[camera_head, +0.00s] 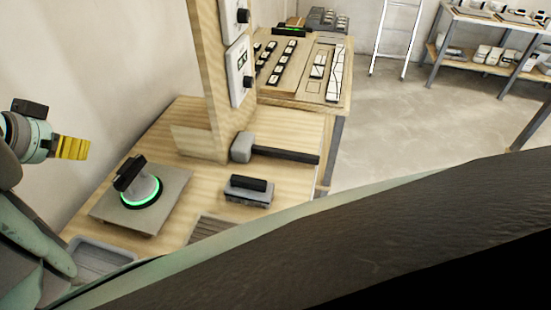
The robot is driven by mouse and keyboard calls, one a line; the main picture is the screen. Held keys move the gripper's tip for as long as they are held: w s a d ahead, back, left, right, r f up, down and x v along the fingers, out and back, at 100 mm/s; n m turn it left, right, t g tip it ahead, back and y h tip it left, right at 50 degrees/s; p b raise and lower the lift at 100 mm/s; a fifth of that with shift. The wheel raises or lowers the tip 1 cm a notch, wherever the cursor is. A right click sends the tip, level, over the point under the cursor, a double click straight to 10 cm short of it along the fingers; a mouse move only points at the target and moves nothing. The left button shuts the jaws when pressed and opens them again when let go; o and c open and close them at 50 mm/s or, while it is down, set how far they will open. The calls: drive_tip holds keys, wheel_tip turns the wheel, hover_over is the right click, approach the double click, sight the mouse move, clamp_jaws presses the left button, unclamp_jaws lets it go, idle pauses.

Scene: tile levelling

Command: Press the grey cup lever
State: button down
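The grey cup (148,190) stands upright on a flat grey tile (113,211) on the wooden bench, with a glowing green ring around its base. Its black lever (128,173) sticks up at an angle on the cup's upper left. My gripper (86,149) is at the left, above and to the left of the cup, with yellow ribbed fingers pointing right. It is apart from the lever and seems to hold nothing. The fingers are seen side-on and overlap, so their opening is unclear.
A grey block with a black handle (249,190) and a mallet (243,148) lie right of the cup. A wooden post (212,75) rises behind. A grey tray (93,256) is at the front left. My own dark arm part covers the lower right.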

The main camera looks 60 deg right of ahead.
drive_tip(key=shift+s+a+f+x, duration=0.1)
drive_tip(key=shift+a+f+x, duration=0.25)
drive_tip(key=shift+x, duration=1.8)
drive_tip(key=shift+s+a+f+x, duration=0.15)
drive_tip(key=shift+a+f+x, duration=0.15)
drive_tip(key=shift+x, duration=1.85)
drive_tip(key=shift+s+a+f+x, duration=0.1)
drive_tip(key=shift+a+f+x, duration=0.25)
drive_tip(key=shift+x, duration=1.8)
